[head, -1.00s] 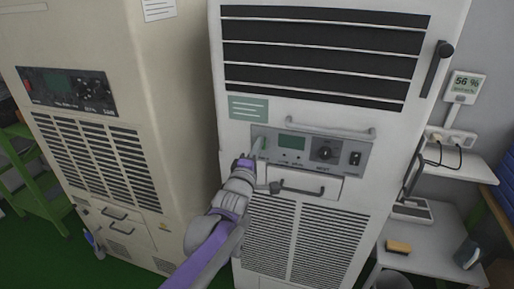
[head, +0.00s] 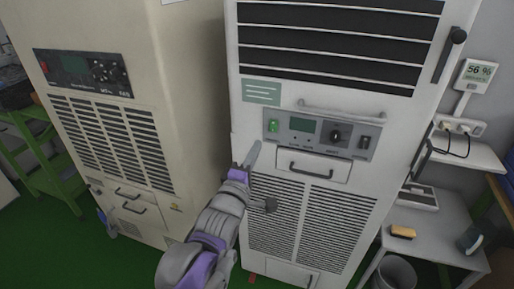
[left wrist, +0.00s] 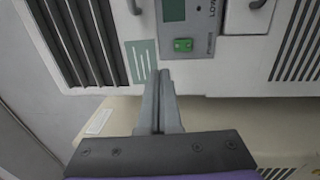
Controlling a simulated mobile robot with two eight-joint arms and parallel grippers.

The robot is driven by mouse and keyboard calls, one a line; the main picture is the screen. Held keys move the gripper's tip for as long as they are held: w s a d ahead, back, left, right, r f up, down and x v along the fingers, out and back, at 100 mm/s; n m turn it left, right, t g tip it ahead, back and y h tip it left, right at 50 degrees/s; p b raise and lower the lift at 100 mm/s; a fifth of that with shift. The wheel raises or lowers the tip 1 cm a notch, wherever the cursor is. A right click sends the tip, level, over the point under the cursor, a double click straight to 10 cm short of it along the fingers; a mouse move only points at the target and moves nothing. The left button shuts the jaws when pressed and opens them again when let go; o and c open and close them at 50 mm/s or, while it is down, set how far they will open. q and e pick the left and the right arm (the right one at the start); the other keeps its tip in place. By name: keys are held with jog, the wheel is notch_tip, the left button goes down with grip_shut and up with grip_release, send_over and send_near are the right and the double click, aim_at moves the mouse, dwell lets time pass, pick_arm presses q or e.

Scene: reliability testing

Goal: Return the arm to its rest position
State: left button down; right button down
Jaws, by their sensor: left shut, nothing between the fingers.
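My left gripper (head: 252,156) is in front of the white cabinet (head: 243,120), below and left of its control panel (head: 318,134). Its fingers are closed together and empty, pointing up. In the left wrist view the shut fingers (left wrist: 160,100) point toward the cabinet front, just short of the green switch (left wrist: 183,45). The green switch also shows in the head view (head: 273,125), clear of the fingertips. My left arm reaches in from the bottom of the head view. My right gripper is out of view.
A beige cabinet (head: 160,110) stands close on the left. On the right are a side table (head: 440,238) with a yellow sponge (head: 403,231), a bin (head: 394,272) and a wall meter (head: 477,75). A drawer handle (head: 305,170) sticks out near my arm.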

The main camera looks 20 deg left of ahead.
pick_arm(q)
jog(key=s+a+f+m+g+p, duration=0.1)
jog(key=s+f+m+g+p, duration=0.1)
jog(key=s+f+m+g, duration=1.2)
jog(key=s+f+m, duration=0.3)
jog(key=s+f, duration=0.6)
jog(key=s, duration=0.2)
jog(key=shift+s+f+m+y, duration=0.25)
jog(key=shift+f+m+y, duration=0.05)
jog(key=shift+f, duration=0.05)
